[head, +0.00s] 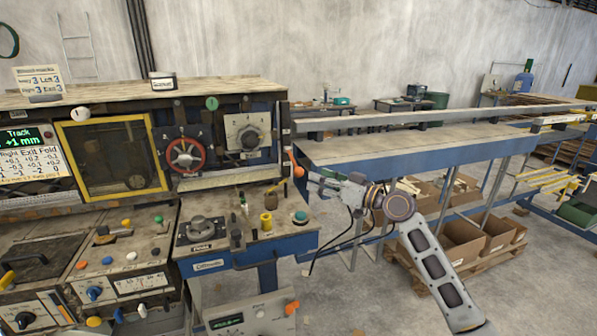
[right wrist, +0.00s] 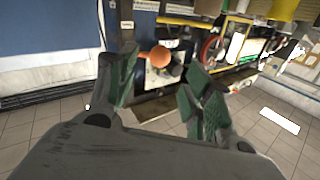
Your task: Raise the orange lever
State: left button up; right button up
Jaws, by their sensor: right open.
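The orange lever (head: 297,168) is on the right end of the machine panel, its round orange knob beside a dark vertical slot. In the right wrist view the orange knob (right wrist: 159,56) shows between and beyond my fingertips, with a gap to each finger. My right gripper (head: 312,181) is open, just right of the lever in the head view, pointing at it. The right wrist view shows its two green-padded fingers (right wrist: 157,75) spread apart with nothing held. I cannot tell the exact distance to the knob. My left gripper is not in view.
The machine has a red handwheel (head: 185,155), a yellow-framed window (head: 113,158) and a control shelf with a yellow spool (head: 266,221). A long blue-sided table (head: 400,150) extends right, with cardboard boxes (head: 462,240) below. Another orange knob (head: 292,307) is on the lower box.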

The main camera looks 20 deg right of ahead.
aim_at(303, 173)
jog(key=p+x, duration=0.1)
jog(key=x, duration=0.5)
jog(key=shift+w+a+p, duration=0.2)
jog(key=shift+w+p, duration=0.1)
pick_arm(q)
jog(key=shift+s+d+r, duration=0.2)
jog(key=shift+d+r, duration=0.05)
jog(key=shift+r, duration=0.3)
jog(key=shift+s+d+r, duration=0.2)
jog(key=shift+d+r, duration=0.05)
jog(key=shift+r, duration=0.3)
pick_arm(e)
jog(key=shift+x, duration=0.95)
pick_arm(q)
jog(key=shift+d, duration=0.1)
pick_arm(e)
grip_shut()
